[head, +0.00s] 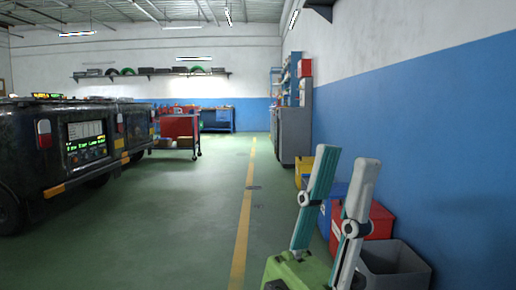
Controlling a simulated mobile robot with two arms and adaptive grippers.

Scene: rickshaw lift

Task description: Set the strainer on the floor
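I cannot make out a strainer in this view. The green floor (190,225) is open to the left of my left gripper.
A dark rickshaw-like vehicle (75,150) stands at left. Behind my gripper, a red bin (378,217) and an open grey bin (395,268) stand along the blue-and-white wall. A red trolley (179,127) and grey cabinet (294,135) stand farther back. A yellow floor line runs between.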

